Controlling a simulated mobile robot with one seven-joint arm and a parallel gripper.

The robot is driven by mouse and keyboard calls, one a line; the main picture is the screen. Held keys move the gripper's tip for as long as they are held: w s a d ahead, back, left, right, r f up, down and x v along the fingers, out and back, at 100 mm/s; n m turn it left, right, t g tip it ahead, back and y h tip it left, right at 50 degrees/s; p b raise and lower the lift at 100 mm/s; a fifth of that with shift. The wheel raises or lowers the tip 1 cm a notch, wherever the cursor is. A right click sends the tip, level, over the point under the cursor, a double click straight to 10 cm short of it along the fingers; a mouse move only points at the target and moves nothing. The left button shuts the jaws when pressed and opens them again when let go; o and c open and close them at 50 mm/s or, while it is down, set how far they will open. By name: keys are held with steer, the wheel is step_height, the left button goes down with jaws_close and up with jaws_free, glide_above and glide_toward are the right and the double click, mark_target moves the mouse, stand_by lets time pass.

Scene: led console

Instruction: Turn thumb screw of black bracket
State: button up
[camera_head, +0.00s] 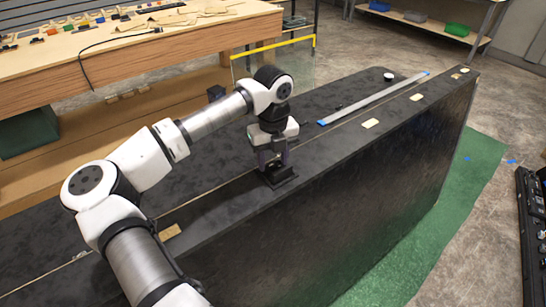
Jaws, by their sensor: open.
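The black bracket (282,179) sits on the dark console top, near its front edge, right under my gripper. It is dark on dark, and I cannot make out its thumb screw, which is hidden or too small. My gripper (273,162) points down with its fingers open, at the upper part of the bracket. I cannot tell whether the fingers touch it or stand on both sides of the screw.
The console (345,160) is a long black block with a pale metal strip (365,101) and yellowish labels on top. A wooden workbench (130,50) with small parts stands behind. A green mat (470,190) lies on the floor at right. The console top right of the bracket is mostly clear.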

steer(key=shift+c, duration=0.5)
jaws_close()
